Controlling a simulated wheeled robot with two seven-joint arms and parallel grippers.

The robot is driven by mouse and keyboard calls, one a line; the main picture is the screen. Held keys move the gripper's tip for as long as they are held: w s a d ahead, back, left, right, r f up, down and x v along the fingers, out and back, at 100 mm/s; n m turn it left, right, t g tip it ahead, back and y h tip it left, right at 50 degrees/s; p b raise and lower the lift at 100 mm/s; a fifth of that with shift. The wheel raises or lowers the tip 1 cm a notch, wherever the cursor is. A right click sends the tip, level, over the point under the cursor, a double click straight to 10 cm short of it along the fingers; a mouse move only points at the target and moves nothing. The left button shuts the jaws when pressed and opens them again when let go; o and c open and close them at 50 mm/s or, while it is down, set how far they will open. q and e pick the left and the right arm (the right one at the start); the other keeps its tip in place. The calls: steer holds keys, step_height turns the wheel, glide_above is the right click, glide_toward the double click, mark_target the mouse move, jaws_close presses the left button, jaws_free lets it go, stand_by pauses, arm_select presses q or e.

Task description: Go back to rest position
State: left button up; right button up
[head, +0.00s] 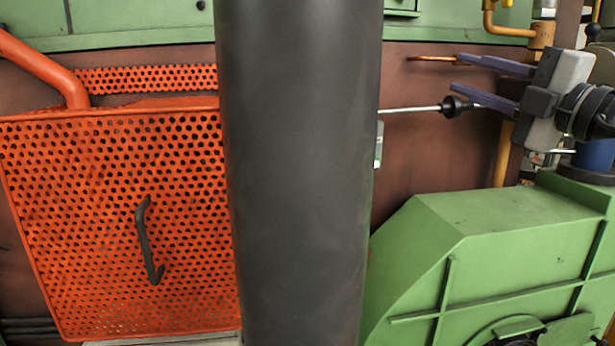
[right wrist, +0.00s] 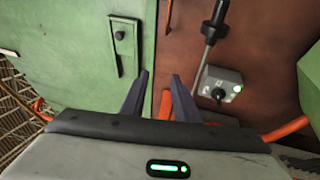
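My right gripper (head: 460,75) is at the upper right of the head view, its two dark fingers pointing left and spread apart. In the right wrist view the same gripper (right wrist: 160,78) shows a clear gap with nothing between its fingers. A lever with a black handle (head: 455,106) and thin metal rod lies just beside the lower finger. In the right wrist view the lever handle (right wrist: 214,22) is to the right of the fingers, outside the gap. I cannot tell whether finger and lever touch. My left gripper is not in view.
An orange perforated guard (head: 80,220) with a dark handle (head: 147,240) fills the left. A green machine housing (head: 490,250) stands below my right gripper. A grey control box (right wrist: 220,87) sits on the brown furnace wall (right wrist: 265,60). Copper pipes (head: 540,35) run at the upper right.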

steer(key=s+a+f+m+t+y, duration=0.2)
steer(key=s+a+f+t+y, duration=0.1)
steer(key=s+a+f+y, duration=0.25)
steer(key=s+d+f+m+t+h, duration=0.1)
steer(key=d+f+m+h, duration=0.3)
steer(key=f+m+h, duration=0.45)
steer(key=s+d+f+m+t+h, duration=0.1)
steer(key=d+f+m+h, duration=0.45)
steer(key=m+h, duration=0.55)
steer(key=s+f+m+g, duration=0.2)
steer(key=s+f+g, duration=0.15)
steer(key=f, duration=0.75)
steer(key=s+f+m+g, duration=0.15)
steer(key=f+g, duration=0.35)
steer(key=f, duration=0.5)
steer(key=s+a+f+n+g+y, duration=0.15)
steer(key=s+a+f+g, duration=0.35)
steer(key=s+f, duration=0.6)
steer(key=s+a+f+n+g+y, duration=0.1)
steer(key=s+a+f+g+y, duration=0.4)
steer(key=s+f, duration=0.6)
steer(key=w+a+f+t, duration=0.1)
steer(key=a+f+t, duration=0.3)
steer(key=a+f, duration=0.2)
step_height(320, 180, down, 2)
steer(key=shift+w+f, duration=0.2)
steer(key=shift+w, duration=0.15)
